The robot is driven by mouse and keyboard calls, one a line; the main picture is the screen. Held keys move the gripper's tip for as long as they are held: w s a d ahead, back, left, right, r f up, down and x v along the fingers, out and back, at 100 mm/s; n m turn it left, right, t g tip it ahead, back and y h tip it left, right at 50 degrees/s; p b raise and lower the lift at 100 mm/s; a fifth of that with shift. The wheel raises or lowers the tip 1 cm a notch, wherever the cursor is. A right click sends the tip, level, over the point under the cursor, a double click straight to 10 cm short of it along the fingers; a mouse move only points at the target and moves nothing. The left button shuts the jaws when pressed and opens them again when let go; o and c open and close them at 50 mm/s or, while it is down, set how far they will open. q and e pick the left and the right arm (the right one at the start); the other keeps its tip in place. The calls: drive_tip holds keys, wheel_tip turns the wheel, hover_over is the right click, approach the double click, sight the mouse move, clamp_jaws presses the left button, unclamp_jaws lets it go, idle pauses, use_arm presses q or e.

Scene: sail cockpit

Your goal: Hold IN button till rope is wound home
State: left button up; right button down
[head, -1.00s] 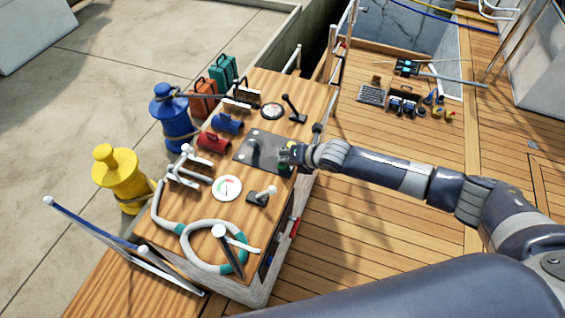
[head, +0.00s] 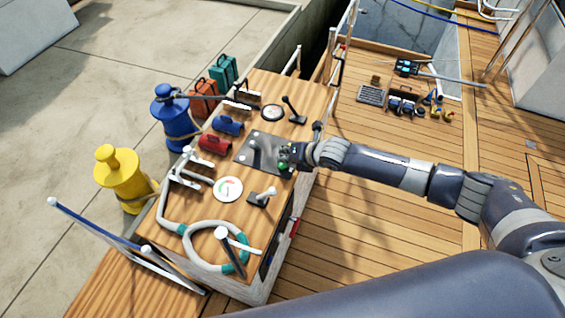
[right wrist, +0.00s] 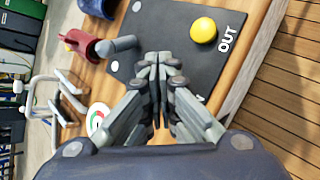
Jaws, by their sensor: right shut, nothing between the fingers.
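A dark control panel (head: 262,148) is set in the wooden console top. My right gripper (head: 289,157) is over its right end, fingers shut and empty. A green button (head: 284,168) shows just beside the fingers in the head view. In the right wrist view, my shut fingers (right wrist: 158,72) point at the panel (right wrist: 165,60), and a yellow button (right wrist: 203,30) marked OUT is uncovered. The fingers hide the IN button there, so I cannot tell whether they touch it. My left gripper is out of view.
The console also carries a red-green gauge (head: 228,189), a black lever (head: 292,110), and a white and teal coil (head: 186,231). A yellow bollard (head: 120,180) stands on the quay. Wooden deck (head: 370,240) lies open to the right.

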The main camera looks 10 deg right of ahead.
wheel_tip(320, 180, up, 5)
drive_tip(key=p, duration=0.5)
drive_tip(key=shift+r, duration=0.1)
idle(1.7)
